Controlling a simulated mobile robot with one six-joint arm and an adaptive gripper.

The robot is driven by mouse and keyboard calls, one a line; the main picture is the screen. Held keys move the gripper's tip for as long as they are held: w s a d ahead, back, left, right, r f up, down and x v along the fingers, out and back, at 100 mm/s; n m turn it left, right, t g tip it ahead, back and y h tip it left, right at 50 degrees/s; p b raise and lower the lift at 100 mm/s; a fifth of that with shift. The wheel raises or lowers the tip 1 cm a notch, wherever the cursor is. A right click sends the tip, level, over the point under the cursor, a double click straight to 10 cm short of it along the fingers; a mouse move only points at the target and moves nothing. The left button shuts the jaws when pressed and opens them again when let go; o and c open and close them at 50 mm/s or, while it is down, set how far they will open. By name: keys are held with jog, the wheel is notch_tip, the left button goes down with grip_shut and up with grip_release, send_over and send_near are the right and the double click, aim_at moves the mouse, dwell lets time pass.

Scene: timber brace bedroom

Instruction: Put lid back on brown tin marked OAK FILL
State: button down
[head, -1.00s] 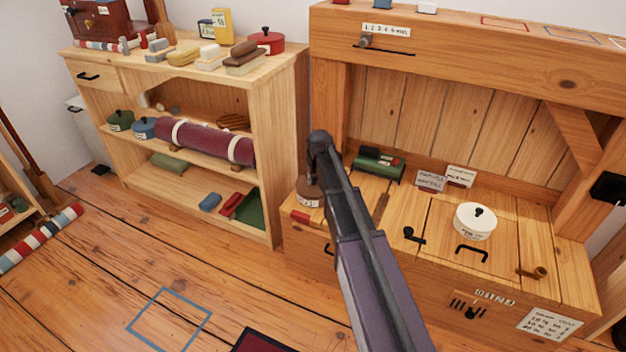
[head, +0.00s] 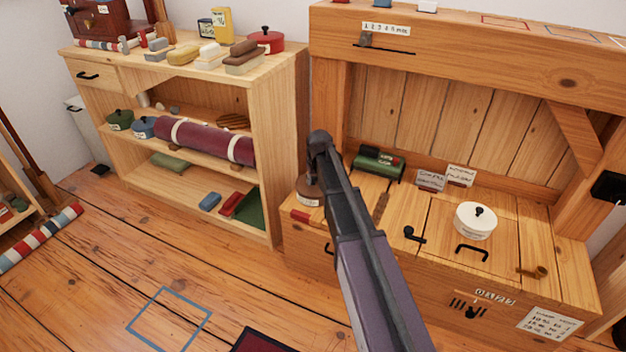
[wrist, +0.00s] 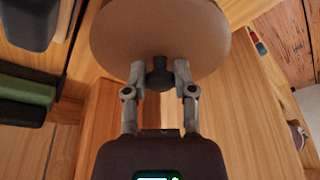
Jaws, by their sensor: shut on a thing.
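In the wrist view my gripper (wrist: 159,70) is shut on the dark knob (wrist: 158,82) of a round brown lid (wrist: 160,35). In the head view the brown tin (head: 308,201), with a pale label, stands at the left end of the wooden bench top. My arm's dark end is right over it and hides my fingers and part of the tin. The label is too small to read. The lid is at the tin; I cannot tell whether it touches the rim or hangs just above it.
A green roll-like object (head: 379,163) lies behind, at the bench's back. A white lidded pot (head: 475,221) and two small cards (head: 432,180) stand to the right. A red block (head: 300,216) lies at the front left edge. A shelf unit (head: 262,140) stands to the left.

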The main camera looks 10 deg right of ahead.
dwell(0.4)
jog(key=shift+c, duration=1.8)
grip_release()
jog(key=o, duration=0.4)
jog(key=shift+c, duration=0.2)
jog(key=shift+r, duration=0.1)
jog(key=shift+r+p, duration=3.4)
jog(key=shift+p, duration=0.1)
grip_shut()
